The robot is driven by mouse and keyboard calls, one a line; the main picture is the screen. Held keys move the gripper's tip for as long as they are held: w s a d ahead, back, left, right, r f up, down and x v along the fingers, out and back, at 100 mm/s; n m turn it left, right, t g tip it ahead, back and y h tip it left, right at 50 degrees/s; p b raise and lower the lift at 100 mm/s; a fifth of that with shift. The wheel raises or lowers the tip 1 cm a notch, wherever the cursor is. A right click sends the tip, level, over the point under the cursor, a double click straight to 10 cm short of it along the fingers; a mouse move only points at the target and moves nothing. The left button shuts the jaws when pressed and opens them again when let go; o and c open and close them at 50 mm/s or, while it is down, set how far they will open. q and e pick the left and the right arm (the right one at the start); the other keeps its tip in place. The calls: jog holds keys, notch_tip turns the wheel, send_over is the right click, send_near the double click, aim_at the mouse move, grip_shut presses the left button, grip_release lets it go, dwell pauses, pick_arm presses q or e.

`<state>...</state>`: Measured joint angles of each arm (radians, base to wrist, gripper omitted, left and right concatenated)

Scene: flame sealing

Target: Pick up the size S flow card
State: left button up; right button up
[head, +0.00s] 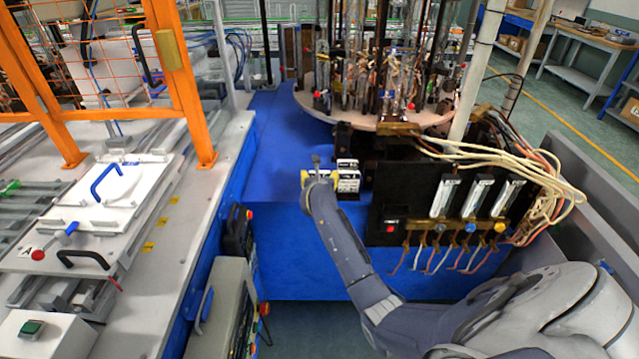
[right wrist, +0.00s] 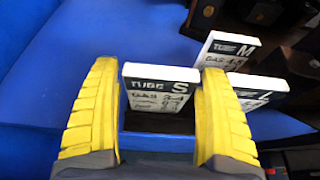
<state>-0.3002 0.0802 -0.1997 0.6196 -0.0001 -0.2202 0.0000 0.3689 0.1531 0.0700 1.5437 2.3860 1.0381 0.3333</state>
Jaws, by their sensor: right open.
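The size S flow card (right wrist: 160,94), white with black print reading "TUBE S", stands in the right wrist view between the two yellow fingers of my right gripper (right wrist: 158,70). The fingers are open, one on each side of the card. The right finger is very close to the card's edge; I cannot tell whether it touches. A gap shows at the left finger. In the head view, my right gripper (head: 318,178) is at the left of the cards and the S card cannot be made out. My left gripper is not in view.
A size M card (right wrist: 230,52) and another card (right wrist: 258,88) stand just right of the gripper. The black panel with flow tubes (head: 440,198) and its hoses are to the right in the head view. The blue surface (head: 270,150) left of the cards is clear.

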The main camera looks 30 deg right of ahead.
jog(key=c, duration=1)
jog(key=shift+r, duration=0.15)
